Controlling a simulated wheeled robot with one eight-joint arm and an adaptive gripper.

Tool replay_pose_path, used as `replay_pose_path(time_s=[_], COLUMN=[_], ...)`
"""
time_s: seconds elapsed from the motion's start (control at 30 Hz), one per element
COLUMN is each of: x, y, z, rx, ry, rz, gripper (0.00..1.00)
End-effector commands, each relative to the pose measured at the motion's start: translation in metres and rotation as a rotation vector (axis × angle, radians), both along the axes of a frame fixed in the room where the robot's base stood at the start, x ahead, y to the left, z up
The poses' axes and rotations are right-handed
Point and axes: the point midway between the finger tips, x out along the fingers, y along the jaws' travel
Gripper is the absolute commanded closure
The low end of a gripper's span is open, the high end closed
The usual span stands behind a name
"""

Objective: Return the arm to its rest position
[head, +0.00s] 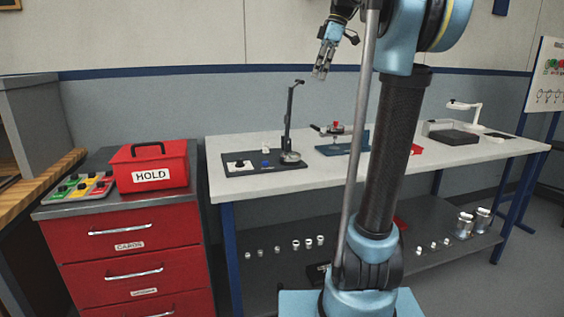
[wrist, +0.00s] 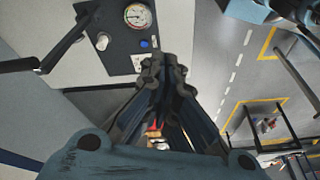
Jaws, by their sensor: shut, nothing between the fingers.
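My arm rises in the middle of the head view, with its upper links at the top right. My gripper (head: 321,74) hangs in the air above the white workbench (head: 340,172), pointing down. In the wrist view my gripper (wrist: 163,66) shows its two dark fingers with the tips together. Nothing is held between them. The fingertips are well clear of the bench and the fixtures on it.
A black fixture plate (head: 262,164) with an upright stand (head: 289,120) is on the bench, left of my arm. A dial gauge (wrist: 138,16) shows in the wrist view. A red HOLD box (head: 150,167) sits on the red drawer cabinet (head: 130,262). Small metal parts line the lower shelf.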

Motion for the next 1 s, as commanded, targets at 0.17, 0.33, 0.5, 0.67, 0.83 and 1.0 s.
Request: replay_pose_path(time_s=[0.17,0.33,0.5,0.67,0.83,1.0], x=[-0.038,-0.074,-0.112,-0.147,-0.186,-0.222], y=[-0.007,-0.016,-0.024,-0.032,-0.041,-0.05], z=[-0.051,-0.105,-0.164,-0.223,-0.291,-0.359], rx=[-0.054,-0.1,-0.138,-0.161,-0.176,-0.175], ry=[0.025,0.044,0.054,0.057,0.051,0.042], rz=[-0.207,-0.42,-0.635,-0.836,-1.048,-1.256], gripper=[1.0,1.0,1.0,1.0,1.0,1.0])
